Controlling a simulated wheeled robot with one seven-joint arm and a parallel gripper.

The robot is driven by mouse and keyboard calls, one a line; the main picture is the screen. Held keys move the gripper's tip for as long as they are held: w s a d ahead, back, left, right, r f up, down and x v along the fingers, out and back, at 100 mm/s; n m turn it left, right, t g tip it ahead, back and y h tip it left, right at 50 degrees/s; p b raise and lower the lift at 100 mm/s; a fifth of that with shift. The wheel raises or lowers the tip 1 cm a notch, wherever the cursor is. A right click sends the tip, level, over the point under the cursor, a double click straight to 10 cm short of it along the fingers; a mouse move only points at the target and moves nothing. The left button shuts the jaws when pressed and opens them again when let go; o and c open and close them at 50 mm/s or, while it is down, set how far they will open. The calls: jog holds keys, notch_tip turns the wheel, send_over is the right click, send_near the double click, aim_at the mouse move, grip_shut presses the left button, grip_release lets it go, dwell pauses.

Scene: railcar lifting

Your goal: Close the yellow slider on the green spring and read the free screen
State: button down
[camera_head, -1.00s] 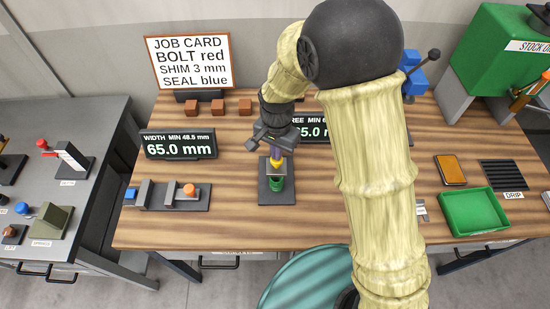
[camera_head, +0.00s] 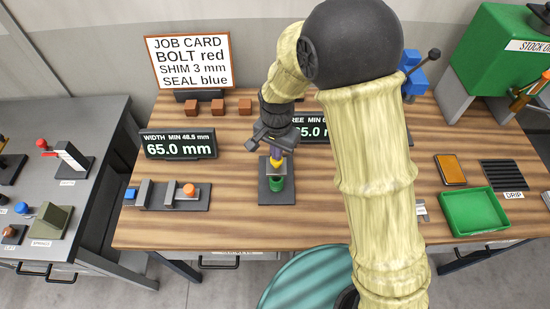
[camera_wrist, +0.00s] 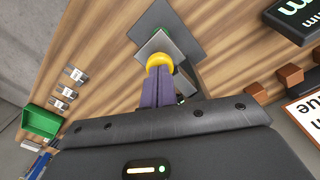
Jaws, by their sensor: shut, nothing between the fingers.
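The yellow slider knob (camera_head: 277,163) is on the small dark gauge stand (camera_head: 277,197) in the middle of the bench. The green spring (camera_head: 276,184) stands on the base below it, a little apart from the knob in the picture. My gripper (camera_head: 276,152) is shut and points down at the knob, its purple fingertips touching or just above it. In the wrist view the shut fingers (camera_wrist: 158,86) meet the yellow knob (camera_wrist: 159,60). The free screen (camera_head: 312,130) stands behind and is partly hidden by my arm; only "REE MIN 6" and "5.0 m" show.
The width screen (camera_head: 178,146) reads 65.0 mm, with its slider gauge (camera_head: 168,196) in front. The job card (camera_head: 188,62) stands at the back beside brown blocks (camera_head: 218,106). A green tray (camera_head: 473,212) and an orange pad (camera_head: 450,170) lie at right.

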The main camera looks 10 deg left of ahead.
aim_at(277, 164)
jog(key=shift+f, duration=0.35)
jog(key=shift+f+b, duration=1.1)
jog(key=shift+f, duration=0.3)
jog(key=shift+f+b, duration=0.7)
jog(key=shift+f, duration=0.5)
jog(key=shift+r+p, duration=1.3)
jog(key=shift+r, duration=0.25)
